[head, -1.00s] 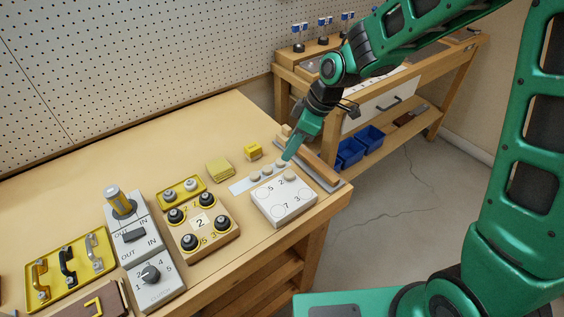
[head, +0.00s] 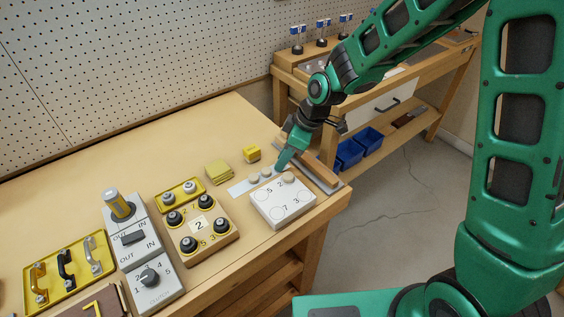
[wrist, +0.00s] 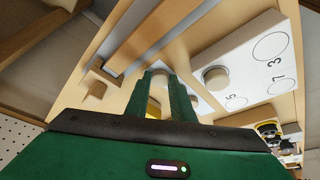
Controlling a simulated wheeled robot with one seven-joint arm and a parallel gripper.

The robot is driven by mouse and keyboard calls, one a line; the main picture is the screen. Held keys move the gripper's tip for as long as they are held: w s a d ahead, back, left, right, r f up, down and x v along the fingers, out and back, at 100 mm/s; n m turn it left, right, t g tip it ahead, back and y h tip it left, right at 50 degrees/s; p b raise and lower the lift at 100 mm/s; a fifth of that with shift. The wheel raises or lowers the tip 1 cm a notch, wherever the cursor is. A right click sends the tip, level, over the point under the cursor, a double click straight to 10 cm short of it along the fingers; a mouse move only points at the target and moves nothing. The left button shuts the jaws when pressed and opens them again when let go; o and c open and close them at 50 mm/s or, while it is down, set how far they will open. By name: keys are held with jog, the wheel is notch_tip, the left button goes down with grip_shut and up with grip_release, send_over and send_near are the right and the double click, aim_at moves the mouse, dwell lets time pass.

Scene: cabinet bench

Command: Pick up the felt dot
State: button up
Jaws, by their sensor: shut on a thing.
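My gripper (head: 280,167) is low over the right end of a pale strip (head: 238,188) on the bench. In the wrist view my gripper's fingers (wrist: 161,78) are shut on a pale round felt dot (wrist: 160,80), which shows between their tips. In the head view the fingers hide that dot. Two more cream dots, a left one (head: 253,178) and a middle one (head: 266,171), sit on the strip. Another dot (head: 289,177) sits on the white board (head: 283,207) marked with numbered circles; it also shows in the wrist view (wrist: 215,77).
A yellow block (head: 251,153) and a stack of yellow pads (head: 218,172) lie behind the strip. A wooden bar (head: 318,170) lies along the bench's right end. A knob board (head: 203,245) stands left of the white board. The bench's back is clear.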

jog(key=shift+r, duration=0.5)
jog(key=r, duration=0.2)
jog(key=s+a+r, duration=0.1)
jog(key=r, duration=0.1)
jog(key=s+a+r, duration=0.6)
jog(key=s+a, duration=0.1)
jog(key=shift+s, duration=0.25)
